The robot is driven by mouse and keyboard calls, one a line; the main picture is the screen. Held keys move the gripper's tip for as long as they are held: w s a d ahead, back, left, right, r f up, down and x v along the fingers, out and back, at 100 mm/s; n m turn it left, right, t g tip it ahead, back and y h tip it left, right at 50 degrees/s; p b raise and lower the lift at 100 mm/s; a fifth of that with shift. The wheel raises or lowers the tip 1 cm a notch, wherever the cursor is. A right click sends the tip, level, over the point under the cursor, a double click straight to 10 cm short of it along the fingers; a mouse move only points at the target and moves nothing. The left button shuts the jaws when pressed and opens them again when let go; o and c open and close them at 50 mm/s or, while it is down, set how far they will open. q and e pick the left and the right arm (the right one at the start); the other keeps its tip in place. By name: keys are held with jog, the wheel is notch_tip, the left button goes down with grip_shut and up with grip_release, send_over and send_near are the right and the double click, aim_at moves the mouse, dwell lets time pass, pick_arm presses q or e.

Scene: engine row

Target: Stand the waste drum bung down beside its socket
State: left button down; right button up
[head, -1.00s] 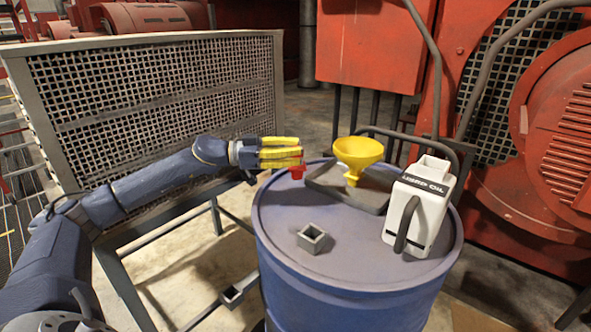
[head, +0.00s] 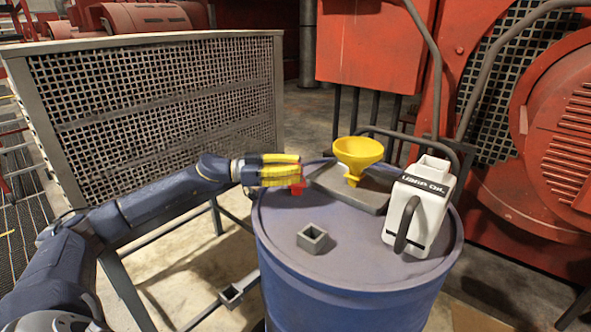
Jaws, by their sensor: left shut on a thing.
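The red bung (head: 298,187) is at the tips of my left gripper (head: 285,174), whose yellow fingers are shut on it. It is low over the back left part of the blue drum's top (head: 350,239); I cannot tell whether it touches the lid. The grey square socket (head: 312,238) stands on the drum top, nearer the front left, with its opening facing up. The bung is behind the socket and a little to its left, apart from it. The fingers hide part of the bung. My right gripper is not in view.
A yellow funnel (head: 358,157) stands on a dark flat tray (head: 343,193) just right of the bung. A mesh guard (head: 160,100) rises behind my left arm. The front of the drum top is clear.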

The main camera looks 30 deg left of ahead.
pick_arm(q)
jog(key=shift+f, duration=0.6)
jog(key=c, duration=1.1)
grip_release()
jog(key=shift+r, duration=0.15)
jog(key=shift+r, duration=0.25)
jog(key=shift+s+a+r, duration=0.1)
jog(key=shift+a+r, duration=0.05)
jog(key=shift+r, duration=0.05)
jog(key=v, duration=1.1)
jog(key=shift+s+a, duration=0.15)
jog(key=shift+a, duration=0.05)
